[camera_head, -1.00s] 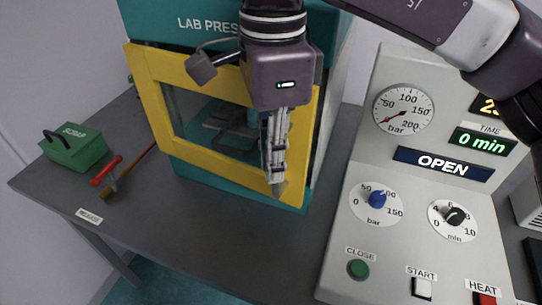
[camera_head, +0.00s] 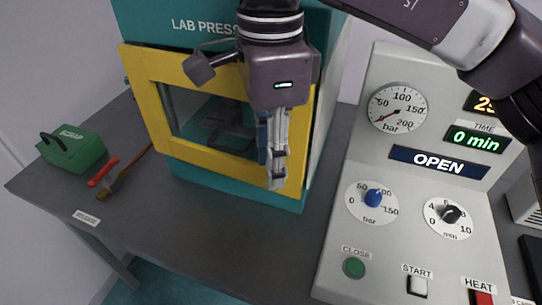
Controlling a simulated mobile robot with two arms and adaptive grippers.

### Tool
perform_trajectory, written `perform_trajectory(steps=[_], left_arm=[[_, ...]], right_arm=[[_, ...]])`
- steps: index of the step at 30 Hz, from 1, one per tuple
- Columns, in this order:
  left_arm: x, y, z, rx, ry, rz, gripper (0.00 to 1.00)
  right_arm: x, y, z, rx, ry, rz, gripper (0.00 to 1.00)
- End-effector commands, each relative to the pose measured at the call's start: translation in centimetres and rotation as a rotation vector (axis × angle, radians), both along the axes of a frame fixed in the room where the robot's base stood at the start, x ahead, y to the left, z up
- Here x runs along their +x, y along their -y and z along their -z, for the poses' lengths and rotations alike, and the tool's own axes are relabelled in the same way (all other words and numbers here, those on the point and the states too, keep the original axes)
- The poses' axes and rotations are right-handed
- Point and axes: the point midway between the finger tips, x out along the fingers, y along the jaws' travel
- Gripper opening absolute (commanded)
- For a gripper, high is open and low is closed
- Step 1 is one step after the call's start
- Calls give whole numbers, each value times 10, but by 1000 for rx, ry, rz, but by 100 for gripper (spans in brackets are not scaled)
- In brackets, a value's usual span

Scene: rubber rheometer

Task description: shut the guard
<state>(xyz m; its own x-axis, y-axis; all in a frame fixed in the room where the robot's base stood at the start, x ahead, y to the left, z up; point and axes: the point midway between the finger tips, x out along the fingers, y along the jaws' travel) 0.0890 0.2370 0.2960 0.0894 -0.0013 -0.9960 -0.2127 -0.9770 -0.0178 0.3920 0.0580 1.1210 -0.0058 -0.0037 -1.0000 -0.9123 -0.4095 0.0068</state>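The guard (camera_head: 219,148) is a yellow frame with a window, on the front of the teal lab press (camera_head: 200,25). I cannot tell whether a small gap is left. My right gripper (camera_head: 276,184) points down in front of the guard's right-hand side, at or very near it. Its fingers are together with nothing seen between them. It hides part of the guard's right side. My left gripper is not in view.
A grey control panel (camera_head: 370,275) stands on the right, its display (camera_head: 440,162) reading OPEN. A green scrap box (camera_head: 72,150), a red-handled tool (camera_head: 102,172) and a brush-like tool (camera_head: 115,188) lie at the left. The table (camera_head: 190,225) in front of the press is clear.

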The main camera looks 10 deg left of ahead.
Motion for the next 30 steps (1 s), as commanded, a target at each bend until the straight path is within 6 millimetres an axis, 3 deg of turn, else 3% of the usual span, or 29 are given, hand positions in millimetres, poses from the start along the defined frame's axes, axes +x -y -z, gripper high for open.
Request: perform_trajectory(steps=[7, 11, 22, 30], left_arm=[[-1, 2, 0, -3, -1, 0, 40], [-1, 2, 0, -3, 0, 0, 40], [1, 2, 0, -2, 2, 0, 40], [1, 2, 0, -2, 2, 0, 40]], right_arm=[[-1, 0, -1, 0, -1, -2, 26], [0, -1, -12, 2, 0, -1, 26], [2, -1, -88, 2, 4, 4, 26], [2, 0, -115, -1, 0, 2, 26]])
